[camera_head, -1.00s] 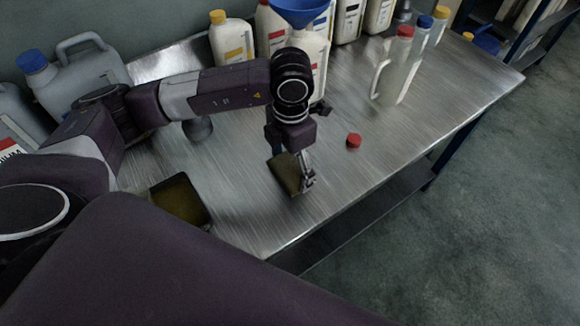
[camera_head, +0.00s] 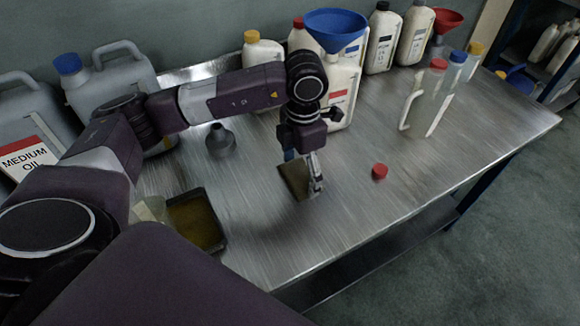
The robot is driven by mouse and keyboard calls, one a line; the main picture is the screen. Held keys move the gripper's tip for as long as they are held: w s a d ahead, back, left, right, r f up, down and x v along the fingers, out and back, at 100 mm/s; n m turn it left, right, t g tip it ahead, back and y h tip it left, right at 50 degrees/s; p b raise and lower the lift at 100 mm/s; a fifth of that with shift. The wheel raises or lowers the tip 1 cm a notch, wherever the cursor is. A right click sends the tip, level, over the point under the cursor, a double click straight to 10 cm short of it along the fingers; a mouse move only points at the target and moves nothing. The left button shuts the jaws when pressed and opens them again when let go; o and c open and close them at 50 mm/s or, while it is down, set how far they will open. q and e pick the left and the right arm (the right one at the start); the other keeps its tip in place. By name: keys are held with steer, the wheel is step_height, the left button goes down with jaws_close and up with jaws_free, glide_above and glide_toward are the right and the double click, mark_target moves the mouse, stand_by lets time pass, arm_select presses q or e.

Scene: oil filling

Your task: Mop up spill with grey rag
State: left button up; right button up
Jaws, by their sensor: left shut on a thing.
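My left gripper (camera_head: 314,182) points down over the metal table and is shut on a flat, brownish-grey piece, apparently the rag (camera_head: 293,180). The rag is on or just above the table top; I cannot tell which. A clear spill does not stand out on the bare metal. The table around the gripper shows only brushed streaks and shadow. My right gripper is not in view.
A dark tray with brown liquid (camera_head: 197,222) lies left of the gripper. A red cap (camera_head: 379,171) lies to its right. A bottle with a blue funnel (camera_head: 336,24) stands behind. A dark small funnel (camera_head: 220,140) and clear jugs (camera_head: 432,100) are on the table (camera_head: 330,230).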

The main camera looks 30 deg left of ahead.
mark_target(324, 187)
arm_select(q)
steer(key=d, duration=0.6)
steer(key=shift+d, duration=0.15)
steer(key=a, duration=0.1)
steer(key=s+a, duration=0.1)
steer(key=a+b, duration=0.1)
steer(key=a, duration=0.1)
steer(key=shift+s+a+f, duration=0.1)
steer(key=shift+s, duration=0.2)
steer(key=shift+s+a, duration=0.25)
steer(key=shift+a, duration=0.2)
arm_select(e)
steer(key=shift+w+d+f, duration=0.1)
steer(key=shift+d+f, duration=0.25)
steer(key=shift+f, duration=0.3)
arm_select(q)
steer(key=shift+r+p, duration=2)
steer(key=shift+r, duration=1.65)
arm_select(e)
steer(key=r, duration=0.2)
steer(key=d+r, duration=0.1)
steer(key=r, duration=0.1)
arm_select(q)
steer(key=shift+d, duration=0.1)
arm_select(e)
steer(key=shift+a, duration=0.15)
